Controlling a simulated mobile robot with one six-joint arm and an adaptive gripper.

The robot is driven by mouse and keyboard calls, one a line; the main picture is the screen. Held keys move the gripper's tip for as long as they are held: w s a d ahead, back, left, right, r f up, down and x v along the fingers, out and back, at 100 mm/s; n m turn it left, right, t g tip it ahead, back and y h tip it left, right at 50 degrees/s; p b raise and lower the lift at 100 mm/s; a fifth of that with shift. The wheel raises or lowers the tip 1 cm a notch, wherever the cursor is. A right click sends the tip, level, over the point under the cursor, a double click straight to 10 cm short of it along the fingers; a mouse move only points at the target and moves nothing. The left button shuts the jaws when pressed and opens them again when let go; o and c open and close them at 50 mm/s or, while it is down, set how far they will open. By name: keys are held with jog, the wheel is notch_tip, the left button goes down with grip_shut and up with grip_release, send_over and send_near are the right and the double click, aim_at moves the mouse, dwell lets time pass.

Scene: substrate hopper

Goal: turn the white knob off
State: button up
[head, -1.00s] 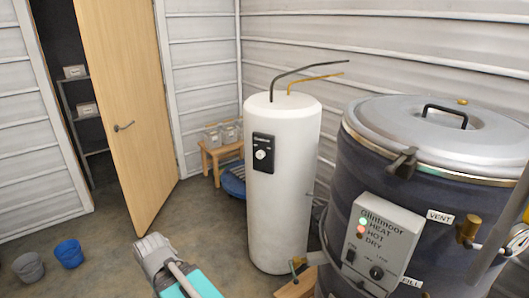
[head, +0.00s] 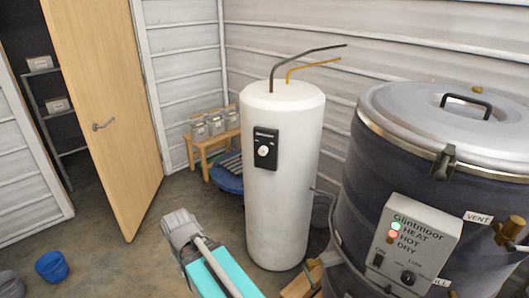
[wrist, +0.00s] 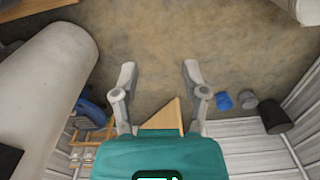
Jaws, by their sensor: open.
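The white knob (head: 264,151) is a small round dial on a black panel (head: 267,138). The panel is on the upper front of a tall white cylinder tank (head: 280,210). My teal and grey arm (head: 215,268) is low in the head view, in front of and left of the tank, below the knob. In the wrist view my gripper (wrist: 158,72) has its two grey fingers spread wide with nothing between them. The tank (wrist: 45,85) lies to the left there, apart from the fingers. The knob cannot be made out in the wrist view.
A large dark drum (head: 360,190) with a control box (head: 412,248) stands at right, close to the tank. An open wooden door (head: 105,120), a wooden stand (head: 207,150) and a blue bucket (head: 52,267) are further left.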

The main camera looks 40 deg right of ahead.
jog(key=shift+a, duration=0.1)
jog(key=o, duration=0.3)
jog(key=shift+w, duration=0.1)
jog(key=shift+o, duration=1)
jog(key=shift+w+d+f, duration=0.15)
jog(key=shift+w+d, duration=0.05)
jog(key=shift+d, duration=0.1)
jog(key=w+d+r+m+t+h+b, duration=0.1)
jog(key=w+d+r+t+h+b, duration=0.1)
jog(key=w+d, duration=0.6)
jog(key=w+d+r+m+t+h+b, duration=0.1)
jog(key=w+d+t+h+b, duration=0.3)
jog(key=d, duration=1.4)
jog(key=w+d+r+m+t+h+b, duration=0.1)
jog(key=w+d+r+t+h+b, duration=0.2)
jog(key=w+d+h+b, duration=0.3)
jog(key=shift+w+d+r+h, duration=0.55)
jog(key=shift+w+d+h, duration=1.25)
jog(key=shift+w+d, duration=1.5)
jog(key=shift+s+d, duration=0.4)
jog(key=shift+s, duration=0.05)
jog(key=shift+d, duration=0.1)
